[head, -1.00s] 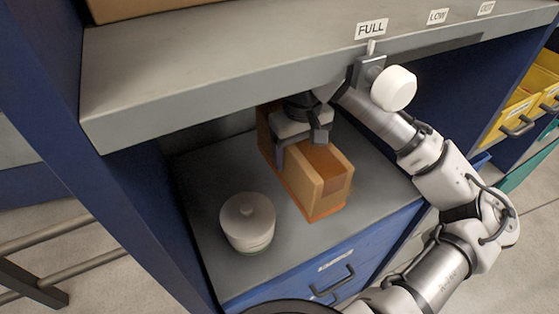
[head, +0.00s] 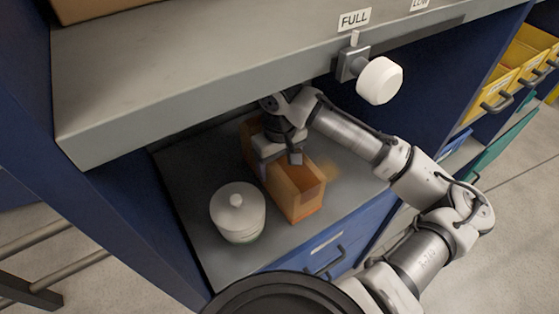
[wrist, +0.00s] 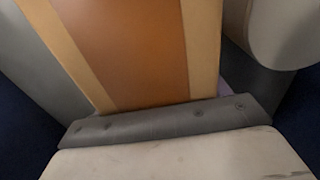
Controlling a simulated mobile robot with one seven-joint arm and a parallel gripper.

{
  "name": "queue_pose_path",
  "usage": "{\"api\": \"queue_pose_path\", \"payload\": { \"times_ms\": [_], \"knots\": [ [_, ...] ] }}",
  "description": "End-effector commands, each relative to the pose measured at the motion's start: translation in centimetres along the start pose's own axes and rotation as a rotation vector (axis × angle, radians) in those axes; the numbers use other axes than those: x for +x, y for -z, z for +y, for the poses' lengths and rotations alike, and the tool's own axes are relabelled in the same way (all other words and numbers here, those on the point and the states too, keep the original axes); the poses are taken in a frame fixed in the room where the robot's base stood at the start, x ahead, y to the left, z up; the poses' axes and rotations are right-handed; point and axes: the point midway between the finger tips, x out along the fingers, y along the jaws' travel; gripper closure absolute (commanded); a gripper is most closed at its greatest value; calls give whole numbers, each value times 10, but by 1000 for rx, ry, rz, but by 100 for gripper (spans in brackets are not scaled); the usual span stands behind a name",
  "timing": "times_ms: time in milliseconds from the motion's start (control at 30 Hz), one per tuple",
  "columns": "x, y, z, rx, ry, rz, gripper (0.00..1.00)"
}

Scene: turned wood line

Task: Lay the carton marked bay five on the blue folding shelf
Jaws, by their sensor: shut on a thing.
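A tan and orange-brown carton (head: 299,192) is on or just above the grey lower deck (head: 192,168), under the overhanging worktop. In the wrist view the carton (wrist: 143,50) fills the middle, an orange-brown band between tan strips. No bay mark can be read on it. My gripper (head: 278,158) is shut on the carton from above, near its far half. The fingers hide part of it. I cannot tell whether its underside touches the deck. No blue folding shelf can be made out for certain.
A white lidded pot (head: 238,212) stands close to the carton's left side. The grey worktop (head: 180,75) overhangs the arm, with a white knob (head: 379,80) at its edge below a FULL label (head: 354,19). Yellow bins (head: 507,85) are at the right.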

Motion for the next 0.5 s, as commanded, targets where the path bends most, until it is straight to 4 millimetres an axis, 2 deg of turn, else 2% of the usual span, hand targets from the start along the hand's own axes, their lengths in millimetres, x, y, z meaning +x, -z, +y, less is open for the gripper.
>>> {"api": "queue_pose_path", "payload": {
  "times_ms": [300,333,500],
  "knots": [
    [3,0,0,0,1,1,58],
    [4,0,0,-1,1,0,24],
    [3,0,0,0,1,0,4]
  ]
}}
